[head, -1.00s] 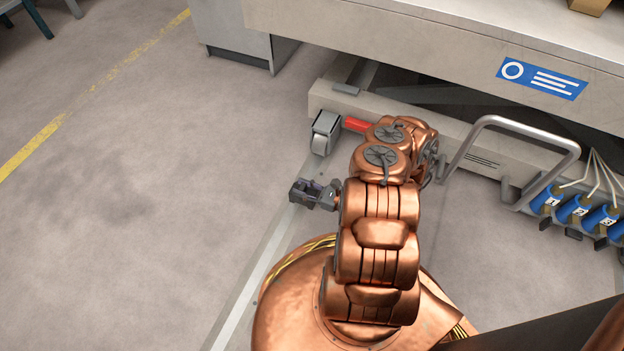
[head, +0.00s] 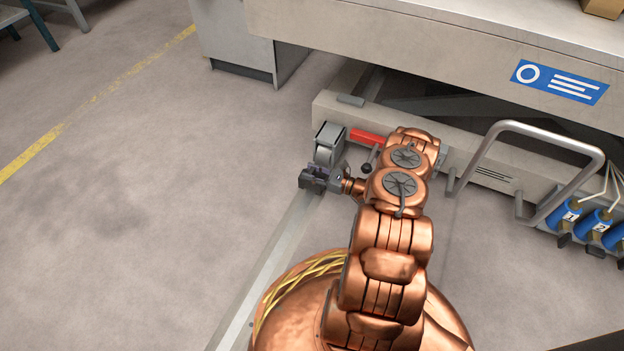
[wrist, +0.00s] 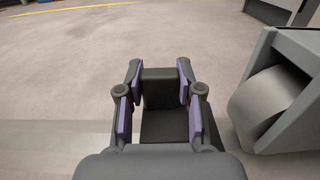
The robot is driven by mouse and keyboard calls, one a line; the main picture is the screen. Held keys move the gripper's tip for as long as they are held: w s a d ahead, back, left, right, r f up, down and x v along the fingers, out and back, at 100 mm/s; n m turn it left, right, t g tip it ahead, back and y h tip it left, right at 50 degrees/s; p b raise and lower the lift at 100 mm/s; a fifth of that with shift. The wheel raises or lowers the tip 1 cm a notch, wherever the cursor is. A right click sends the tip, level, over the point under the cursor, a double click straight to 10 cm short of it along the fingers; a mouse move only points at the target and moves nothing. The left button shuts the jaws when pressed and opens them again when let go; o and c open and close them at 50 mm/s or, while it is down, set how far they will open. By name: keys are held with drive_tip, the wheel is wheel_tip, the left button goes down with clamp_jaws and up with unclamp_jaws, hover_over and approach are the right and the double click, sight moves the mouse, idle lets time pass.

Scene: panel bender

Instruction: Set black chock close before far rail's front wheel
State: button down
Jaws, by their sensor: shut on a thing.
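My gripper (head: 318,178) is shut on the black chock, which shows between the purple-padded fingers in the wrist view (wrist: 164,122). In the head view the chock is hard to tell from the dark fingers. The wheel (wrist: 268,103) in its grey housing stands just to the right of my gripper in the wrist view. In the head view the wheel housing (head: 328,134) is at the left end of the beige beam, just beyond my gripper. The light rail strip (head: 268,262) runs along the floor toward the wheel. Whether the chock touches the floor or rail cannot be told.
A red bar (head: 368,137) and a black-knobbed lever (head: 367,166) sit beside the wheel on the beige beam (head: 470,160). A metal handle (head: 545,130) and blue numbered cylinders (head: 592,226) are at the right. The floor to the left is clear.

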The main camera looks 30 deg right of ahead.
drive_tip(key=shift+w+d+f, duration=0.1)
drive_tip(key=shift+w+d, duration=0.2)
drive_tip(key=shift+w, duration=0.05)
drive_tip(key=shift+w+d+f+b, duration=0.2)
drive_tip(key=shift+f+b, duration=0.1)
drive_tip(key=shift+b, duration=0.15)
drive_tip(key=shift+a+f+b, duration=0.1)
drive_tip(key=shift+f+b, duration=0.8)
drive_tip(key=shift+f, duration=0.45)
drive_tip(key=shift+f, duration=0.2)
drive_tip(key=c, duration=0.7)
unclamp_jaws()
drive_tip(key=shift+c, duration=0.2)
drive_tip(key=shift+r, duration=0.1)
drive_tip(key=shift+r, duration=0.15)
drive_tip(key=p+v, duration=0.3)
drive_tip(key=v, duration=0.4)
drive_tip(key=shift+s, duration=0.25)
